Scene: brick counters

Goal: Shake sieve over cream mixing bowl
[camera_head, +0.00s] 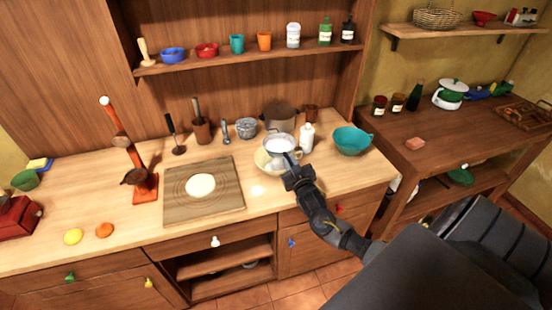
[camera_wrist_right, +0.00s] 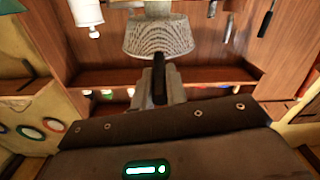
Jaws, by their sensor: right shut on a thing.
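The sieve (camera_head: 280,143) has a pale round mesh basket and is held over the cream mixing bowl (camera_head: 262,163) on the wooden counter. The bowl is partly hidden behind the sieve and my gripper; its contents cannot be made out. My right gripper (camera_head: 291,168) is shut on the sieve's handle, at the bowl's front right. In the right wrist view the mesh basket (camera_wrist_right: 159,37) shows beyond the dark handle (camera_wrist_right: 159,80), which sits between my right fingers (camera_wrist_right: 158,95). My left gripper is not in view.
A white bottle (camera_head: 306,137) and a teal bowl (camera_head: 352,141) stand to the right of the sieve. A large pot (camera_head: 279,114) is behind. A wooden board (camera_head: 179,203) with a pale round of dough (camera_head: 201,186) lies left. The counter's front right is mostly clear.

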